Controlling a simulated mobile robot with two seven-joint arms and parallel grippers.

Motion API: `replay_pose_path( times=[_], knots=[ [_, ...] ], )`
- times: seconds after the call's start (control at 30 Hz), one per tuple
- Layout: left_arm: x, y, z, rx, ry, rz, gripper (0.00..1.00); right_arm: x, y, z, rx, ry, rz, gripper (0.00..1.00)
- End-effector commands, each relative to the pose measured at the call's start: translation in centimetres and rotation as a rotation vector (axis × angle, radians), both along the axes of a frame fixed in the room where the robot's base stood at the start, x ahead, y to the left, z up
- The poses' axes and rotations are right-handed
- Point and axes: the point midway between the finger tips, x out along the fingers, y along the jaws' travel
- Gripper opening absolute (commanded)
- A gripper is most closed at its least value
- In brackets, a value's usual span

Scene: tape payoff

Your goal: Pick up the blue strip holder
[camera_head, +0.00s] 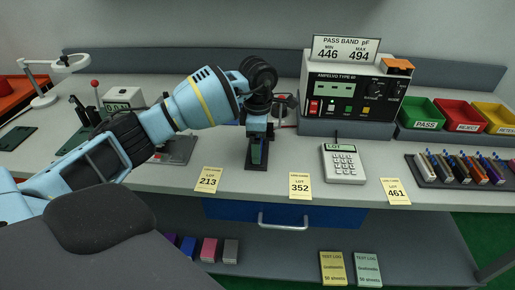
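My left arm comes in from the left, and my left gripper (257,138) points down over a small dark stand (256,166) near the middle of the bench. A narrow upright piece with dark green and blue on it (257,153) is in the stand, directly under or between the fingers. I cannot tell whether the fingers touch it, nor whether it is the blue strip holder. A rack (440,183) at the right holds several slim coloured holders; one of them looks blue (466,167). My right gripper is not in view.
Yellow lot cards (299,186) stand along the front edge. A calculator-like keypad (343,164) is right of the stand. A tester (348,92) and the green (421,113), red and yellow bins are behind. A drawer (284,213) is below.

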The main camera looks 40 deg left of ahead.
Motion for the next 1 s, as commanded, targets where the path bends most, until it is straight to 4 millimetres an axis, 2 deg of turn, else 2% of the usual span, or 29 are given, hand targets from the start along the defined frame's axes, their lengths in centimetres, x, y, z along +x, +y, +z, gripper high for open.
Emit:
replay_pose_path(
  times=[0.3, 0.57, 0.83, 1.0],
  knots=[
    [0.0, 0.0, -0.6, 0.001, -0.001, 0.0, 0.87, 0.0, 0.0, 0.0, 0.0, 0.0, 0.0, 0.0],
    [0.0, 0.0, -0.5, 0.0, -0.001, 0.0, 0.53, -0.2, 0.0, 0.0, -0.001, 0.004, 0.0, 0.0],
    [0.0, 0.0, -0.3, 0.0, -0.001, 0.0, 0.53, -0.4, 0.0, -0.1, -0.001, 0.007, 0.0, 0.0],
    [0.1, 0.0, 0.8, -0.001, -0.003, 0.0, 0.53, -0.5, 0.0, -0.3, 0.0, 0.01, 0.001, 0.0]
  ],
)
